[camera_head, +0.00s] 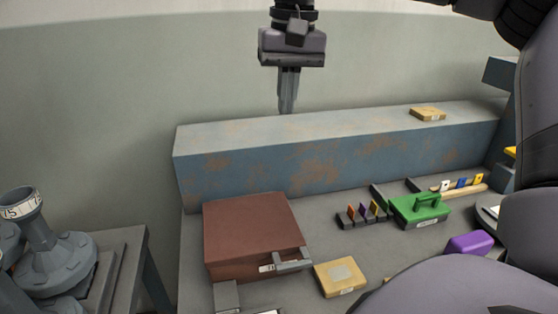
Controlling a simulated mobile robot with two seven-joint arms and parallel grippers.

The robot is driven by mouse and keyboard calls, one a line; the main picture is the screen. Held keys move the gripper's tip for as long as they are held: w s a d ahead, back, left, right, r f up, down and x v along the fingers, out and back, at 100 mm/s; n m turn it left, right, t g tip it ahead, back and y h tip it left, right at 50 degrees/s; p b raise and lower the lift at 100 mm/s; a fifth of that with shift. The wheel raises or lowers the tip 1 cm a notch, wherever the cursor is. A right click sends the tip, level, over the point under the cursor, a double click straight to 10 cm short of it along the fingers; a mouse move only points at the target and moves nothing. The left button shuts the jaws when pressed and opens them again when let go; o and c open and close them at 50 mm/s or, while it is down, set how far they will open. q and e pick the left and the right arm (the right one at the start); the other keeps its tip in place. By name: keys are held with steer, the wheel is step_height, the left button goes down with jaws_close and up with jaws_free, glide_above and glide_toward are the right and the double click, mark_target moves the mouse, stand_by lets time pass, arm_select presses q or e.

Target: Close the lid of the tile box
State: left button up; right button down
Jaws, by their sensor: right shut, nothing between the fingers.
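A reddish-brown box (252,226), which I take to be the tile box, stands on the grey worktop at the front left of the long blue block. Its broad top looks flat and down, with no open inside showing; I cannot tell whether the lid is fully shut. A grey metal handle or latch (292,261) with a pale label is at its front right. My right gripper (288,108) is shut and empty, pointing down at the back edge of the blue block, well above and behind the box and apart from it. My left gripper is not in view.
The rusty blue block (335,157) runs along the back, with a tan box (428,114) on it. A tan box (339,278), a rack of small coloured pieces (362,215), a green handled object (420,209) and a purple block (469,243) stand to the right. Grey flanged equipment (58,262) is at left.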

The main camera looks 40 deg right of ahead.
step_height(320, 180, down, 12)
steer(key=s, duration=0.1)
steer(key=shift+s+a+f+n+h+p, duration=0.25)
steer(key=shift+a+n+h+p, duration=0.05)
steer(key=shift+a, duration=0.1)
steer(key=shift+f, duration=0.1)
stand_by(0.5)
